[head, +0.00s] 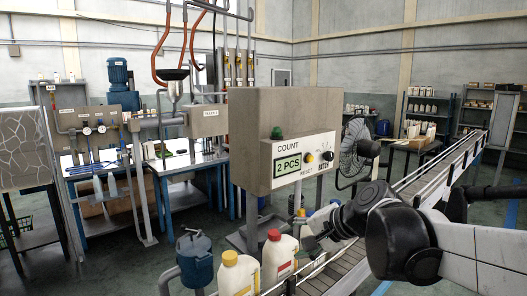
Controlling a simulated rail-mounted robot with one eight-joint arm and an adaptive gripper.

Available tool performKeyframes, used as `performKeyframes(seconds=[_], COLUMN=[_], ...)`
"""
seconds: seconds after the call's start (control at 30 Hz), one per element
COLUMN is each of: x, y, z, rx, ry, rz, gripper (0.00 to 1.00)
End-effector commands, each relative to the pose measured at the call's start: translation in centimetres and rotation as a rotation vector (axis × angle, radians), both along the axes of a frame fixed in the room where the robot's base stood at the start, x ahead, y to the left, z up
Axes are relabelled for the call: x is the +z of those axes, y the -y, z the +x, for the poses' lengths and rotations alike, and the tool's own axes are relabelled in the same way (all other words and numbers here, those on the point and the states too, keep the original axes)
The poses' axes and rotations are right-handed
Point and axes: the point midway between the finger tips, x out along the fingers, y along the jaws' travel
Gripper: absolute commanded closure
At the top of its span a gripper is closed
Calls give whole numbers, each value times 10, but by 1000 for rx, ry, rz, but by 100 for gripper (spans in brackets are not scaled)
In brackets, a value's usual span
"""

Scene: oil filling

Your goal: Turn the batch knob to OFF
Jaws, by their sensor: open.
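The batch knob (327,156) is a small black round knob on the white front panel of a grey counter box. The panel reads COUNT, RESET and BATCH, and its display (288,165) shows 2 PCS. The knob's pointer direction is too small to read. My gripper (317,236) is at the end of my arm, below the box and near the bottles. It is open and apart from the knob. My arm's dark joints partly hide its shape.
Bottles with yellow (230,257) and red (274,235) caps stand below. A conveyor (430,178) runs back right, beside a fan (352,150).

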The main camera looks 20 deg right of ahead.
Motion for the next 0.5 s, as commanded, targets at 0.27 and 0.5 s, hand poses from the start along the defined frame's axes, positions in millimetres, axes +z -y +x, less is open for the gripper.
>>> performKeyframes(seconds=[0.27, 0.5], x=[54, 93], y=[94, 198], z=[65, 91], rx=[-259, -421], ry=[70, 168], rz=[454, 838], gripper=[53, 53])
